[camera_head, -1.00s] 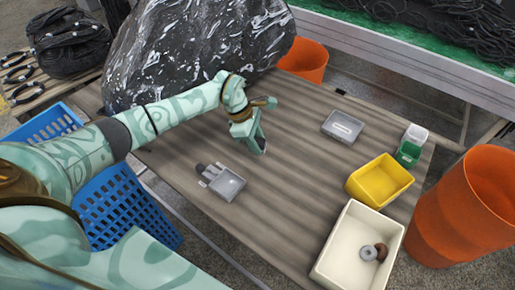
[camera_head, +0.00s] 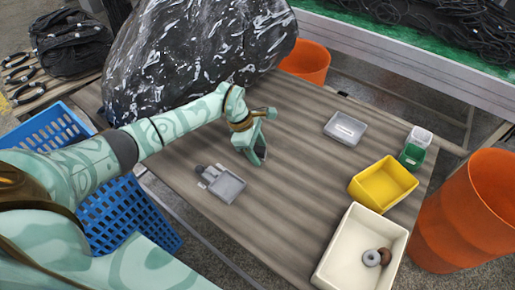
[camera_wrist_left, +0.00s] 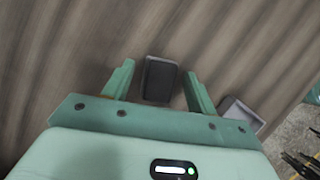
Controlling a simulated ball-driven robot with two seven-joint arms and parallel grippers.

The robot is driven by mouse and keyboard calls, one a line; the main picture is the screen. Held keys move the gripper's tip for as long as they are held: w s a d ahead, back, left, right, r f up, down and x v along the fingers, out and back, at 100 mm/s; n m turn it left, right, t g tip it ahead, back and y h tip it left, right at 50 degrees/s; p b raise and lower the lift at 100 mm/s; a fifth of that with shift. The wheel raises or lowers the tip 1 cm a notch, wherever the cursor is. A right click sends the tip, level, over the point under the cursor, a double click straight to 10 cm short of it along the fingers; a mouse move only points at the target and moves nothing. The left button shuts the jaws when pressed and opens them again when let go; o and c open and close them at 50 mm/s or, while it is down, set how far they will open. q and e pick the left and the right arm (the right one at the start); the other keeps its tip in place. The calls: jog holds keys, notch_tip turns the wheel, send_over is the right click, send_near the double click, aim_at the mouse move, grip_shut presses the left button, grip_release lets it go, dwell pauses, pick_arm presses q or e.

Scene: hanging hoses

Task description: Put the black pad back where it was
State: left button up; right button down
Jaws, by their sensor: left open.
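The black pad (camera_wrist_left: 160,79) shows in the left wrist view as a dark rectangle with a lighter rim, between the two fingers of my left gripper (camera_wrist_left: 158,69). There is a gap on both sides of it, and the fingers are open. In the head view my left gripper (camera_head: 261,136) is low over the middle left of the table, and the dark pad (camera_head: 262,148) is partly hidden by it. I cannot tell how far the fingertips are above the table. My right gripper is out of view.
A grey tray (camera_head: 228,187) with small grey pieces (camera_head: 207,173) beside it lies nearer me. Another grey tray (camera_head: 345,128), a yellow bin (camera_head: 383,184) and a cream bin (camera_head: 330,262) stand to the right. A black bulky bag (camera_head: 190,50) covers the back left.

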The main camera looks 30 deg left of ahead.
pick_arm(q)
jog(key=p+v, duration=0.6)
jog(key=v, duration=0.6)
jog(key=shift+p, duration=0.4)
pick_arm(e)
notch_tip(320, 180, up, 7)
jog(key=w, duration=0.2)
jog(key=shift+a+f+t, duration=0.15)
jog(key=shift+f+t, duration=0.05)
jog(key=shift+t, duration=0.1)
pick_arm(q)
jog(key=shift+r, duration=0.1)
